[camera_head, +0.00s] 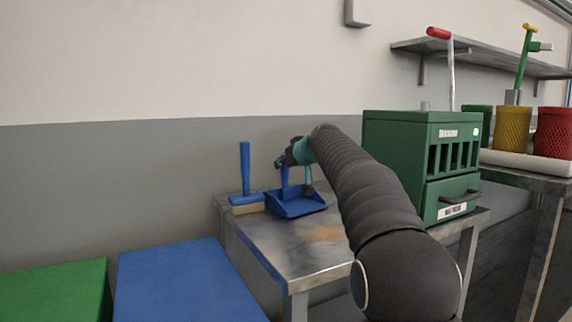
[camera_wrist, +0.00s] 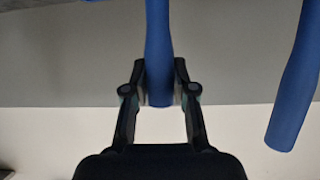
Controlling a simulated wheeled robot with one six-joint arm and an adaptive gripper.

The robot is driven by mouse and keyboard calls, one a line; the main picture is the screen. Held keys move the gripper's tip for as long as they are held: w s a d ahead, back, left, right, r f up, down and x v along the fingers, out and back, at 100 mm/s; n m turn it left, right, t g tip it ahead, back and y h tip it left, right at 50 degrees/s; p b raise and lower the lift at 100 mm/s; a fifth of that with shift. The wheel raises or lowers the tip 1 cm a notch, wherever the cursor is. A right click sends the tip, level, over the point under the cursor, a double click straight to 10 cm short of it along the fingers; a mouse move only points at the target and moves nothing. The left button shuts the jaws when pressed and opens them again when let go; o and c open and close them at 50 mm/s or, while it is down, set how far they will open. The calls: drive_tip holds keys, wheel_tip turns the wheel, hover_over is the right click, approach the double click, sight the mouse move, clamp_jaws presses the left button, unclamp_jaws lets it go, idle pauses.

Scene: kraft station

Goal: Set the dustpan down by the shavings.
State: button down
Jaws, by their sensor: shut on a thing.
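The blue dustpan (camera_head: 297,205) is over the far left part of the metal table, its handle rising to my gripper (camera_head: 296,172). I cannot tell whether its pan touches the tabletop. In the wrist view my gripper (camera_wrist: 160,92) is shut on the blue handle (camera_wrist: 158,45), one finger on each side. A tan patch that looks like the shavings (camera_head: 326,233) lies on the table, in front of the dustpan and to its right. My arm hides part of the table there.
A blue brush (camera_head: 245,178) stands upright just left of the dustpan; its handle seems to show in the wrist view (camera_wrist: 299,80). A green cabinet (camera_head: 400,140) stands on the table (camera_head: 280,248) at right. Blue (camera_head: 185,280) and green (camera_head: 50,295) boxes are at front left.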

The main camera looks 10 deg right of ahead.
drive_tip(key=shift+f, duration=0.15)
drive_tip(key=c, duration=0.9)
unclamp_jaws()
drive_tip(key=shift+o, duration=0.2)
